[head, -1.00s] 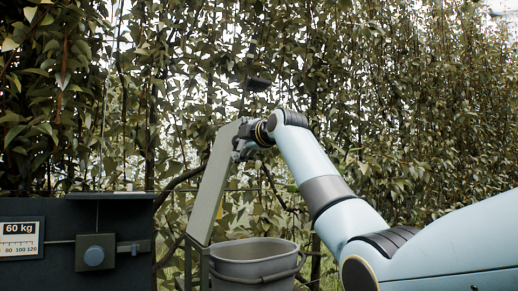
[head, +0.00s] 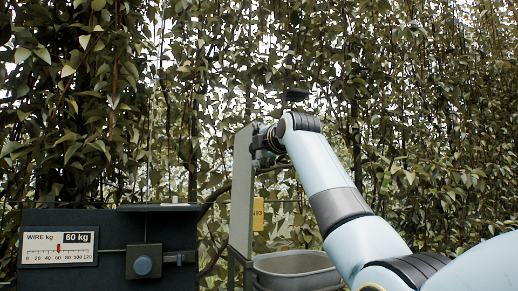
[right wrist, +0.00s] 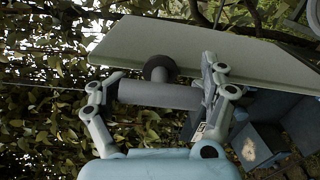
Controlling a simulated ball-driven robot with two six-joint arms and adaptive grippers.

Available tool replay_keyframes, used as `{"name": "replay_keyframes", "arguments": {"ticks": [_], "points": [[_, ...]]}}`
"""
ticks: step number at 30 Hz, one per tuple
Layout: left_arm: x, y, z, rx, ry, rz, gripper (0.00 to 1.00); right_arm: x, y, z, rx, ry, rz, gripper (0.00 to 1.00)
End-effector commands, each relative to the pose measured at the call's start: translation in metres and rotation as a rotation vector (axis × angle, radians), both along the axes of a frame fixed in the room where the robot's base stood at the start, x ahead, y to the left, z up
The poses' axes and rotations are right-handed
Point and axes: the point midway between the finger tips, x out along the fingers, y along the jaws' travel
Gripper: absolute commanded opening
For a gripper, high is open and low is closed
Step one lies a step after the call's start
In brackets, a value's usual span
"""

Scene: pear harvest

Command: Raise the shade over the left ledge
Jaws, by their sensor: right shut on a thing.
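The shade looks like a pale grey-green flat panel (head: 241,190), standing nearly upright on a dark stand in the head view. It also fills the upper part of the right wrist view (right wrist: 210,50). A grey bar-shaped handle (right wrist: 160,94) with a dark round collar sticks out from the panel. My right gripper (head: 265,142) is at the panel's upper right edge. In the right wrist view its fingers (right wrist: 163,80) are shut on the handle, one at each end. The ledge cannot be made out clearly. My left gripper is out of view.
A grey bucket (head: 295,263) stands right of the panel's foot, below my right arm. A yellow tag (head: 258,214) hangs beside the panel. A dark box with a wire scale (head: 58,246) and a knob (head: 142,265) stands at lower left. Leafy hedge fills the back.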

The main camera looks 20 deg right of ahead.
Motion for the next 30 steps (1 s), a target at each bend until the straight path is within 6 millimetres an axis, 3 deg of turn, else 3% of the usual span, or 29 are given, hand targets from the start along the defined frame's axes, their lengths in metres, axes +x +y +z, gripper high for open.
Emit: {"name": "replay_keyframes", "arguments": {"ticks": [1,6,23,30], "points": [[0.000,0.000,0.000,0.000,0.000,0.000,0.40,0.000,0.001,-0.003,0.006,0.006,0.003,0.78],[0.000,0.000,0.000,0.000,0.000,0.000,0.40,0.000,0.001,-0.003,0.004,0.005,0.002,1.00],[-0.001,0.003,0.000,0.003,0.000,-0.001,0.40,0.000,0.000,-0.001,0.002,0.002,0.001,1.00],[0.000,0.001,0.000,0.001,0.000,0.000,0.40,-0.024,-0.002,-0.001,0.002,0.000,0.001,1.00]]}}
